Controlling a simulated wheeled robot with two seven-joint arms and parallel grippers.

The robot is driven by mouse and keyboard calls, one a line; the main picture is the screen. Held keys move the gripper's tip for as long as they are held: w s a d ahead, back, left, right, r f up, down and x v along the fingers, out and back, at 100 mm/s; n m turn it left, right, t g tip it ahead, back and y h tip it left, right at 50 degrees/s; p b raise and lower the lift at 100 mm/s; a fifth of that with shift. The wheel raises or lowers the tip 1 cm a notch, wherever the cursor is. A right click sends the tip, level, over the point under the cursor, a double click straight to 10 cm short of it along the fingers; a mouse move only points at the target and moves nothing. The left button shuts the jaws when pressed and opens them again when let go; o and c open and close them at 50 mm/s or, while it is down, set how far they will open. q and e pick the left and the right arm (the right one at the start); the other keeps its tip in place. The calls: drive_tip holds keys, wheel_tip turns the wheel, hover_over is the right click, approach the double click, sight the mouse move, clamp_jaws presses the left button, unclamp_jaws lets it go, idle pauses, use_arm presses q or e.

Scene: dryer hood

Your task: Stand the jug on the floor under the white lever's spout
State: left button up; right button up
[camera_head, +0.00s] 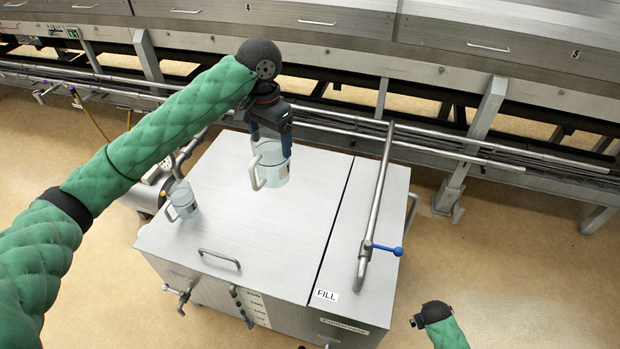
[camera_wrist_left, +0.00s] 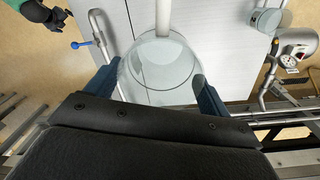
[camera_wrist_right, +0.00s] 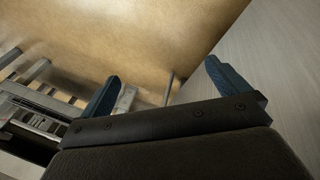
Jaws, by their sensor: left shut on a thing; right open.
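A clear jug (camera_head: 272,172) with a pale handle is between the fingers of my left gripper (camera_head: 271,140), over the steel tank's lid (camera_head: 300,225). I cannot tell whether its base touches the lid. In the left wrist view the fingers (camera_wrist_left: 157,85) press on both sides of the round jug (camera_wrist_left: 160,68). A second clear jug (camera_head: 183,200) stands at the lid's left edge. A tap (camera_head: 181,296) sticks out low on the tank's front; I cannot make out a white lever or spout. My right gripper (camera_wrist_right: 162,85) is open and empty in the right wrist view.
A bent pipe with a blue lever (camera_head: 386,249) runs over the tank's right side beside a FILL label (camera_head: 327,295). A lid handle (camera_head: 219,259) rises near the front. Rails and a long machine (camera_head: 480,45) run behind. The floor at right (camera_head: 520,260) is clear.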

sight(271, 158)
drive_tip(key=w+d+r+t, duration=0.1)
drive_tip(key=w+d+r, duration=0.1)
drive_tip(key=w+r, duration=0.35)
drive_tip(key=w+d+r+t, duration=0.1)
drive_tip(key=w+d+r, duration=0.2)
drive_tip(key=w, duration=0.5)
drive_tip(key=w+a+r+n+t+y, duration=0.1)
drive_tip(key=w+a+r+t, duration=0.1)
drive_tip(key=w+a+r, duration=0.4)
drive_tip(key=w+a+r+n+t+y, duration=0.1)
drive_tip(key=w+a+r+t+y, duration=0.1)
drive_tip(key=w+r, duration=0.75)
drive_tip(key=w+a+r+n+t+y, duration=0.1)
drive_tip(key=a+r+y, duration=0.2)
drive_tip(key=a+r, duration=0.5)
drive_tip(key=a+r+n+t+y, duration=0.25)
drive_tip(key=a+r, duration=0.25)
drive_tip(key=a, duration=0.6)
drive_tip(key=s+a+r+n+g+y, duration=0.25)
drive_tip(key=s+a+r+y, duration=0.65)
drive_tip(key=s+a+r, duration=0.65)
drive_tip(key=shift+t, duration=0.5)
drive_tip(key=x, duration=1.4)
drive_tip(key=shift+a+r, duration=0.25)
drive_tip(key=shift+a, duration=0.15)
